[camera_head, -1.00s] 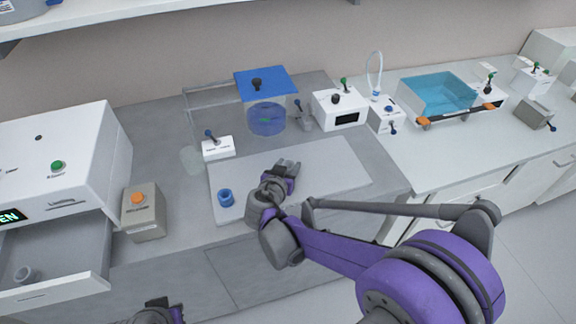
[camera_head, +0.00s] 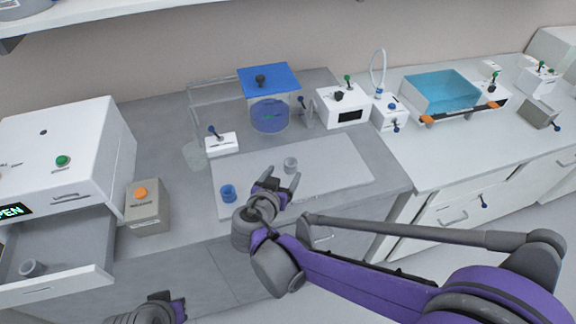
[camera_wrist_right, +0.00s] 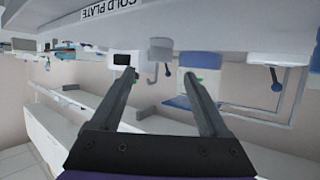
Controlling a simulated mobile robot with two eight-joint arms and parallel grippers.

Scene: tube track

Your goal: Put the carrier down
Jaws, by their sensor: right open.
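A small grey cylinder, which looks like the carrier (camera_head: 290,164), stands upright on the pale cold plate (camera_head: 335,173). In the right wrist view, which is upside down, the carrier (camera_wrist_right: 160,52) shows just beyond my fingertips, apart from them. My right gripper (camera_head: 278,182) is open and empty on the near side of the carrier; it also shows in the wrist view (camera_wrist_right: 162,80).
A clear-walled container with a blue lid (camera_head: 268,80) stands behind the plate. A tan box with an orange button (camera_head: 147,208) stands left of it. An open drawer (camera_head: 60,285) holds another grey cylinder (camera_head: 32,268). The right half of the plate is clear.

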